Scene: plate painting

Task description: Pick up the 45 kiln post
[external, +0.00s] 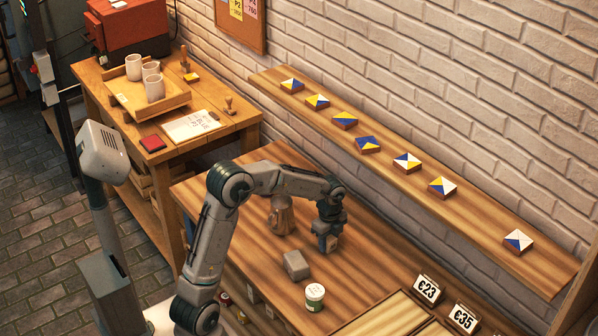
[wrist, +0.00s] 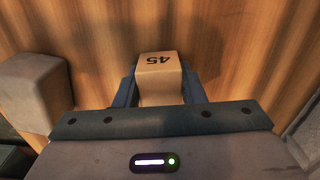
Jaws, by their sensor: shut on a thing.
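The 45 kiln post (wrist: 158,66) is a small tan block with a dark "45" on its top face. In the wrist view it sits between the two fingers of my gripper (wrist: 158,95), which is shut on it. In the external view my gripper (external: 327,243) is over the wooden table (external: 255,250), near its back edge, and the post is mostly hidden by the fingers. I cannot tell whether the post touches the table.
A grey block (external: 296,265) stands close by on the table; it also shows at the wrist view's left (wrist: 35,92). A brown jug (external: 281,216) stands behind my arm, a white tub (external: 314,296) in front. A shelf (external: 400,178) with several painted tiles runs along the wall.

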